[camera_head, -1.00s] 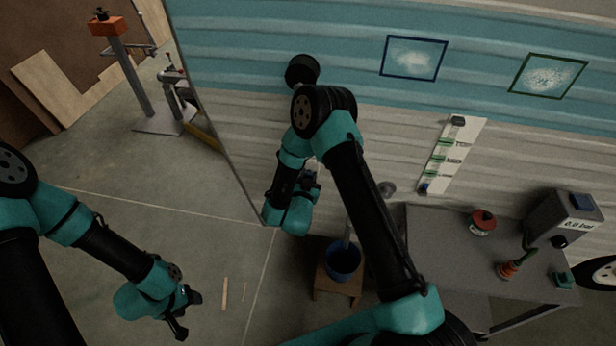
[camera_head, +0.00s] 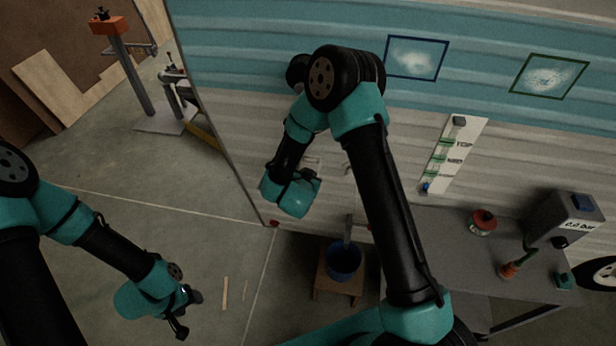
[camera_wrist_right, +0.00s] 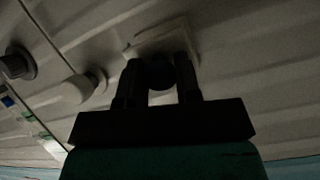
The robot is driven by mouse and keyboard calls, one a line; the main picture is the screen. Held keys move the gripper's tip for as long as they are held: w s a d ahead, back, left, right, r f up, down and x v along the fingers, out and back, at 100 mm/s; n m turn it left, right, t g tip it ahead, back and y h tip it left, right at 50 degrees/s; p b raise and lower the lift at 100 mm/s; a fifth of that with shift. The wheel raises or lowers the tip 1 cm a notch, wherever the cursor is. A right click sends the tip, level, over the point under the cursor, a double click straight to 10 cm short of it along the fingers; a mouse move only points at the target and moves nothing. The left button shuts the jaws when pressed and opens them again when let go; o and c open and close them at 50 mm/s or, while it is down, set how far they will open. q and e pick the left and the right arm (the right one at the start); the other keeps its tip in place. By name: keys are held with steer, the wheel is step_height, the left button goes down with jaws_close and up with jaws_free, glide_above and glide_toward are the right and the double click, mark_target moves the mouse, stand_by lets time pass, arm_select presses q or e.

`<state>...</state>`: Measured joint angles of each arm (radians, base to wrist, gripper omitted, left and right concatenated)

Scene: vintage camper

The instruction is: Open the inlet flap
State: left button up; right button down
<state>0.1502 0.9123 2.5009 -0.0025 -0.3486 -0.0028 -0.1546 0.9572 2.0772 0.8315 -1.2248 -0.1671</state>
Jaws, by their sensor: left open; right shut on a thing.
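The inlet flap appears to be the pale square plate (camera_wrist_right: 160,38) on the camper's ribbed wall in the right wrist view. A small dark round knob (camera_wrist_right: 160,74) shows in front of it. My right gripper (camera_wrist_right: 161,72) has one finger on each side of the knob and is shut on it. How far the flap stands from the wall is hard to tell. In the head view my right wrist hides its own fingers, and only a pale bit by the wall shows beside it. My left gripper (camera_head: 187,314) is open and empty over the floor, away from the wall.
A pale capped fitting (camera_wrist_right: 78,88) and a dark round fitting (camera_wrist_right: 17,64) sit on the wall near the plate. A blue bucket (camera_head: 344,262) on a wooden stool stands below. A grey table (camera_head: 440,240) is to the right. Floor on the left is mostly clear.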

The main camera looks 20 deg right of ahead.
steer(key=shift+s+a+r+g+y, duration=0.15)
steer(key=shift+r+g+y, duration=0.25)
steer(key=shift+g, duration=0.3)
steer(key=c, duration=0.8)
jaws_free()
steer(key=v, duration=1.7)
steer(key=shift+s+r, duration=0.1)
steer(key=shift+s, duration=0.05)
